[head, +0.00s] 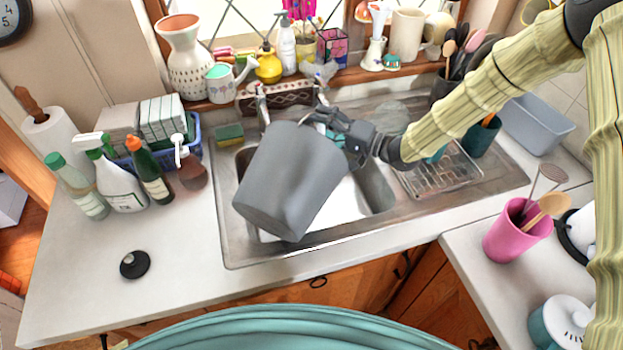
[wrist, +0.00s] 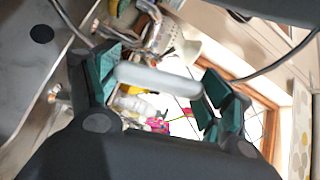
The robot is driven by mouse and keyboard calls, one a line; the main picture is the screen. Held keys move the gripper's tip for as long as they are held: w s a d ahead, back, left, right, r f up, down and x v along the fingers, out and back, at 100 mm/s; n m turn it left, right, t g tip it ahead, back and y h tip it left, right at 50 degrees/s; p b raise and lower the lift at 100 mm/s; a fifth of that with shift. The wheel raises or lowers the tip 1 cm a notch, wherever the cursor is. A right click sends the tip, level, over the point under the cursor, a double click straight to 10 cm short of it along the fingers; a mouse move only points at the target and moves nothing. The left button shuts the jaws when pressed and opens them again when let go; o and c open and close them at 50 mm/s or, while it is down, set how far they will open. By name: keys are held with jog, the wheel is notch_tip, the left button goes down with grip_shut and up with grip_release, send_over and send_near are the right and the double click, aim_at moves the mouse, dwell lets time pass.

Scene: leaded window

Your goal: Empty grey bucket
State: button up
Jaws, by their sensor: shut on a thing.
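The grey bucket (head: 290,180) hangs tilted over the sink (head: 225,215) in the head view, its side towards the camera and its base towards the lower left. Its mouth and inside are hidden from this view. My gripper (head: 332,124) is at the bucket's upper right edge. In the wrist view, the pale handle grip (wrist: 158,80) lies between my teal finger pads, with the wire bail running out to both sides. My gripper is shut on this handle.
A steel rack (head: 440,172) stands on the drainer right of the sink. Bottles (head: 120,187) and a blue basket (head: 192,142) stand on the left. The windowsill behind holds a vase (head: 188,65) and several ornaments. A pink cup (head: 512,235) stands at the right. The front left counter is mostly clear.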

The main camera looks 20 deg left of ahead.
jog(key=shift+w+f, duration=0.45)
jog(key=shift+f, duration=0.05)
dwell(1.1)
